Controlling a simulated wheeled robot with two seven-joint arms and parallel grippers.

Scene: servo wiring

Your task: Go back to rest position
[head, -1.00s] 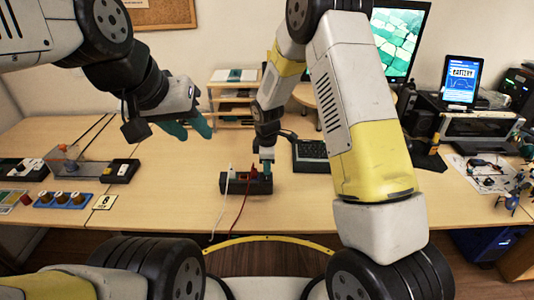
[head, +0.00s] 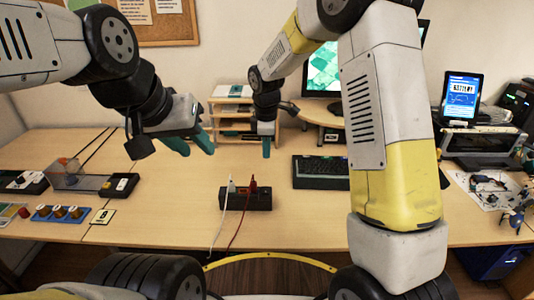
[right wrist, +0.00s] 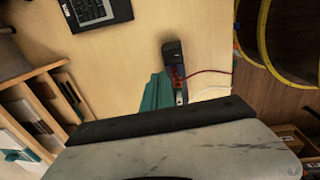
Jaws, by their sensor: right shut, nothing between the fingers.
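My left gripper (head: 192,144) hangs in the air over the left part of the desk, its two teal fingers apart with nothing between them. My right gripper (head: 266,148) is raised above the desk, behind and above the black servo block (head: 259,200), its teal fingers closed and empty. The block sits near the front edge of the desk with a white wire (head: 219,220) and a red wire (head: 240,220) plugged into it and hanging down in front. In the right wrist view the teal fingers (right wrist: 156,92) show together, beside the block (right wrist: 173,53) and apart from it in height.
A black keyboard (head: 320,172) lies right of the block. A wooden shelf (head: 232,122) stands at the back. Control boxes (head: 120,185) and a row of knobs (head: 58,213) are at the left. Tools lie on a white sheet (head: 488,190) at the right.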

